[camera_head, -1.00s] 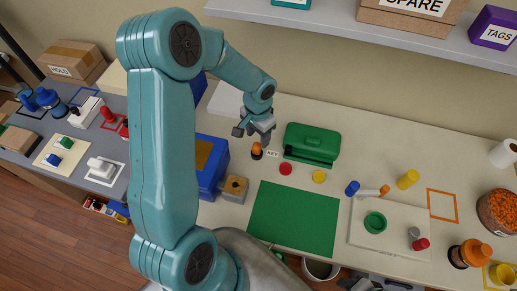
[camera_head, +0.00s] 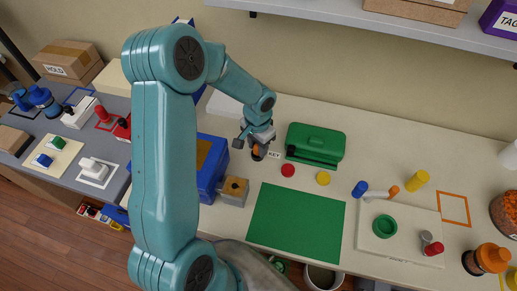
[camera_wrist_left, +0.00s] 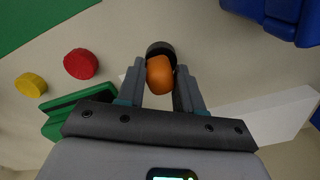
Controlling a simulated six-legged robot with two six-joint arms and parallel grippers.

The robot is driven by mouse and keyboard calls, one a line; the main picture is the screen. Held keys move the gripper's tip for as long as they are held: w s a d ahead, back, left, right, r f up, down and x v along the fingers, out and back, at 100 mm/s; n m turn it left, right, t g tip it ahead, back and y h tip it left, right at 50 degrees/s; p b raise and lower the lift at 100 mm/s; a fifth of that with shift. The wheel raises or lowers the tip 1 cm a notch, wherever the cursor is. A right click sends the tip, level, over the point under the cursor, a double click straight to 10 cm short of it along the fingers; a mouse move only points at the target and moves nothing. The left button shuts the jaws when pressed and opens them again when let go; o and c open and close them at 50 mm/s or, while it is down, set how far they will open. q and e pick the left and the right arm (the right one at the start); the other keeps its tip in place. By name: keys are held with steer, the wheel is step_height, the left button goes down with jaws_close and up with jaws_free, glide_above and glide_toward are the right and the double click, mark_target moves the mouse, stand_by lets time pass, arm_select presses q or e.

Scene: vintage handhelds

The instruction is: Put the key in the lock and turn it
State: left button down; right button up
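The key appears to be the piece with a rounded orange handle and black base (camera_head: 257,152), standing beside a "KEY" label. It also shows in the left wrist view (camera_wrist_left: 160,74). My left gripper (camera_head: 253,147) is over it, and its fingers stand on either side of the orange handle. In the left wrist view the fingers (camera_wrist_left: 161,85) look open, with narrow gaps beside the handle. A block with a tan top and dark central hole (camera_head: 235,188), probably the lock, sits nearer and to the left. My right gripper is not in view.
A blue box (camera_head: 211,169) stands left of the key. A green case (camera_head: 315,144) is at its right. Red (camera_head: 288,170) and yellow (camera_head: 323,178) discs lie nearby. A green mat (camera_head: 296,220) lies clear in front.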

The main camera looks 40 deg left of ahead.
arm_select(q)
steer(key=c, duration=1.6)
jaws_free()
steer(key=shift+c, duration=0.2)
jaws_close()
steer(key=shift+r, duration=0.15)
steer(key=shift+r+p, duration=0.7)
steer(key=shift+r, duration=0.15)
steer(key=shift+r+p, duration=1.65)
steer(key=shift+r, duration=0.9)
steer(key=shift+s+f, duration=0.1)
